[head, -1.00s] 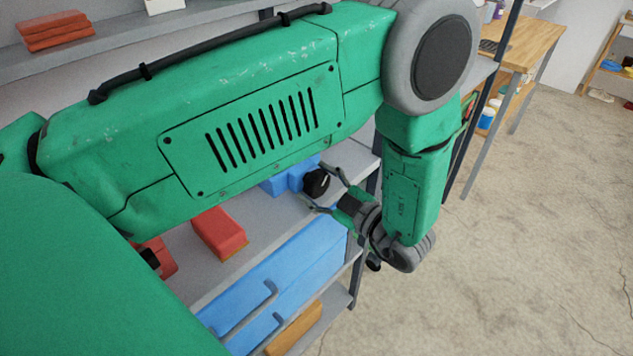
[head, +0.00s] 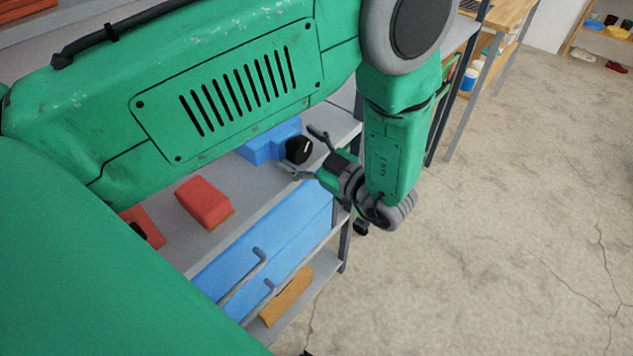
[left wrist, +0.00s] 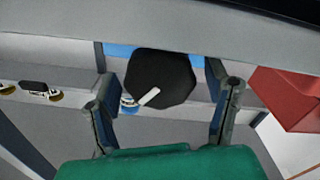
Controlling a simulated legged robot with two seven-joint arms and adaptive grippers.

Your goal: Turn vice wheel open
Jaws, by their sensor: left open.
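The vice wheel (head: 298,149) is a black knob with a pale marker, on the right end of a blue vice body (head: 262,146) on the shelf. My left gripper (head: 303,152) is open, its fingers pointing at the wheel from the right. In the left wrist view the wheel (left wrist: 165,80) appears between the two open fingers (left wrist: 160,82), with a gap on each side. I cannot tell how far the fingertips reach along it. Only a little blue of the vice shows behind the wheel there. My right gripper is not in view.
A red box (head: 203,200) lies on the same grey shelf, left of the vice. A blue cabinet with handles (head: 285,245) is below, and an orange box (head: 287,297) lies lower. My left arm covers much of the upper left. Open concrete floor (head: 480,240) lies to the right.

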